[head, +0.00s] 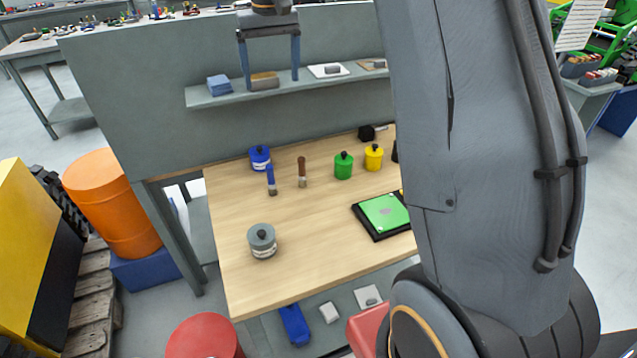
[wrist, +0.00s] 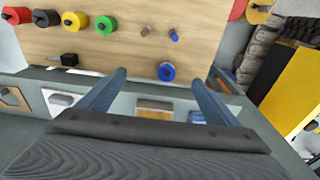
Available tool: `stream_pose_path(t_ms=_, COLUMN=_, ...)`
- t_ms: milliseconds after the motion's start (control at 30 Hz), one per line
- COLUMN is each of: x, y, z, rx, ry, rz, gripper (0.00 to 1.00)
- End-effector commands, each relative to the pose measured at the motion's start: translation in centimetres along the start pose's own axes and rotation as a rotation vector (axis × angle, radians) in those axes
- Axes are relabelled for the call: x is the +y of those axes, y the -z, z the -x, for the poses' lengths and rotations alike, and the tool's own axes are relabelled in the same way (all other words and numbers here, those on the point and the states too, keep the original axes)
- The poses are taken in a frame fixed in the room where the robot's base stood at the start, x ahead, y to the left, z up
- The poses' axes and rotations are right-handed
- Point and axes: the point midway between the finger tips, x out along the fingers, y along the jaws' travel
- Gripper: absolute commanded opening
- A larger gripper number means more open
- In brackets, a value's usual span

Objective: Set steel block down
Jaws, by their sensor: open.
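A small grey block (head: 333,69), which looks like steel, lies on a white plate (head: 318,72) on the wall shelf (head: 220,99). In the wrist view the grey block (wrist: 62,99) is left of my fingers. A similar greyish block (head: 379,64) lies on a brown plate farther right, partly hidden by my arm; I cannot tell which is the steel block. My gripper (head: 271,84) is open and empty over the shelf, its fingers either side of a brass-brown block (head: 264,81). That block (wrist: 155,108) shows between the fingers in the wrist view, apart from both.
A blue block (head: 219,85) sits at the shelf's left end, close to one finger. The wooden bench (head: 320,235) below holds several lidded pots, two brushes and a green-topped tray (head: 381,215). An upright panel (head: 150,90) backs the shelf. The bench's middle is clear.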

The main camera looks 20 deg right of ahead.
Motion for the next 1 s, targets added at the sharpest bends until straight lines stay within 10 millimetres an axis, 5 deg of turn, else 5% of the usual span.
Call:
stream_pose_path(t_ms=600, x=0.2, y=-26.1, z=-8.2, rx=0.094, ry=0.0, rz=-0.001, gripper=0.85)
stream_pose_path(t_ms=800, x=0.2, y=-30.5, z=-9.3, rx=0.108, ry=0.0, rz=-0.001, gripper=0.85)
stream_pose_path(t_ms=1000, x=0.2, y=-31.1, z=-9.5, rx=0.11, ry=0.0, rz=-0.001, gripper=0.85)
